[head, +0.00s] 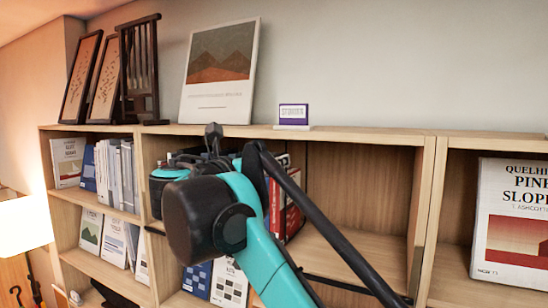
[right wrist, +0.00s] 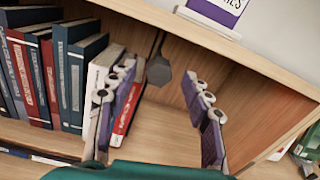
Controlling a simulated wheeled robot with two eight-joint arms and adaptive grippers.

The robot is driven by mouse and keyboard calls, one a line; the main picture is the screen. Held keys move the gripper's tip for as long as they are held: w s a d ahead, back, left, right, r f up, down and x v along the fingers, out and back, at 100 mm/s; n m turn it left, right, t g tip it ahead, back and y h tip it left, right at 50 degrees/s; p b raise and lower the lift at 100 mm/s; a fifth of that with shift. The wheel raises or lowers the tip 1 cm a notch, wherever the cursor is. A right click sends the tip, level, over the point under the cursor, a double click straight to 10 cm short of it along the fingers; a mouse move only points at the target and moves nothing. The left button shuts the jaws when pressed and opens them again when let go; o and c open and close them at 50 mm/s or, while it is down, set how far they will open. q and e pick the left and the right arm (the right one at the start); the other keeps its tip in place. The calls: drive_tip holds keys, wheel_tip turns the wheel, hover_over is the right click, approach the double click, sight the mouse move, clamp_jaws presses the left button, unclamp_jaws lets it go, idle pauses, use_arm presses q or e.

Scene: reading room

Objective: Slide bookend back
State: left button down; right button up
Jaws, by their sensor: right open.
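A dark grey bookend with a hexagonal head (right wrist: 158,70) and a thin upright stem shows inside the shelf cubby in the right wrist view. It stands just right of a leaning white-and-red book (right wrist: 125,118). My right gripper (right wrist: 160,88) is open, with one purple-padded finger on each side of the bookend in that view. Its left finger overlaps the white-and-red book; whether it touches cannot be told. I see no contact with the bookend. In the head view, my right arm hides most of the gripper and the bookend. My left gripper is not in view.
Dark blue and red books (right wrist: 75,75) stand left in the cubby. The cubby's right part (head: 355,215) is empty. A small purple-and-white sign (head: 293,115) and framed pictures stand on the top board (head: 370,135). A large book (head: 510,220) stands in the right-hand cubby.

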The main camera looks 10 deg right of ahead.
drive_tip(key=shift+x, duration=1.15)
drive_tip(key=shift+w, duration=0.35)
drive_tip(key=shift+d, duration=0.1)
drive_tip(key=shift+s, duration=0.1)
clamp_jaws()
drive_tip(key=shift+s+d+f, duration=0.1)
drive_tip(key=shift+s+d, duration=0.15)
drive_tip(key=shift+d, duration=0.2)
drive_tip(key=s+d, duration=1.2)
drive_tip(key=d, duration=0.4)
drive_tip(key=shift+d+b, duration=0.35)
drive_tip(key=shift+b, duration=0.05)
drive_tip(key=shift+s, duration=0.1)
unclamp_jaws()
